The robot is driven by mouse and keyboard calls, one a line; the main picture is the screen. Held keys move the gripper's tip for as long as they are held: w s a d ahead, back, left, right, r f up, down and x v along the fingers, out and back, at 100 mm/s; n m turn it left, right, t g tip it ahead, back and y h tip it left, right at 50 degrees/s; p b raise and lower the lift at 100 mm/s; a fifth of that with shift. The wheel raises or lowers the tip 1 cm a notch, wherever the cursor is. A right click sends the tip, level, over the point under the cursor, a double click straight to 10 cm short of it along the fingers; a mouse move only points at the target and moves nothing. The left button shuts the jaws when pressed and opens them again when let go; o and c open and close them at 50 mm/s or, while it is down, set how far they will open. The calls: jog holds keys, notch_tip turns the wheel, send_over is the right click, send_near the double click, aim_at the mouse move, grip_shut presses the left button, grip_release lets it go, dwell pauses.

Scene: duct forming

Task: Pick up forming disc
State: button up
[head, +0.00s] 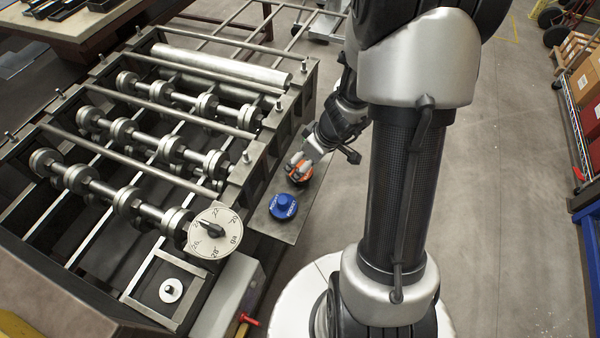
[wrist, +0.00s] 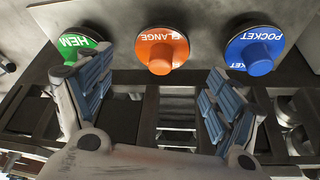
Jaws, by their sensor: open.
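Three round forming discs with raised knobs lie on a metal shelf (head: 268,222). In the wrist view they are a green HEM disc (wrist: 72,46), an orange FLANGE disc (wrist: 160,52) and a blue POCKET disc (wrist: 262,52). In the head view, the blue disc (head: 283,207) is clear, the orange disc (head: 299,174) is partly covered by my gripper (head: 302,162), and the green one is hidden. In the wrist view my gripper (wrist: 155,82) is open and empty. Its fingers point toward the discs, with the orange one between them in the picture.
The roll-forming machine (head: 160,140) with several rollers stands left of the shelf. A gauge dial (head: 215,231) and a small round plate (head: 171,290) sit at its near end. Open floor (head: 500,200) lies to the right, with shelved boxes (head: 588,75) beyond.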

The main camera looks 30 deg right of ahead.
aim_at(301, 164)
jog(key=b+x, duration=0.1)
jog(key=x, duration=0.4)
jog(key=shift+b, duration=0.35)
jog(key=shift+c, duration=0.5)
jog(key=c, duration=1.4)
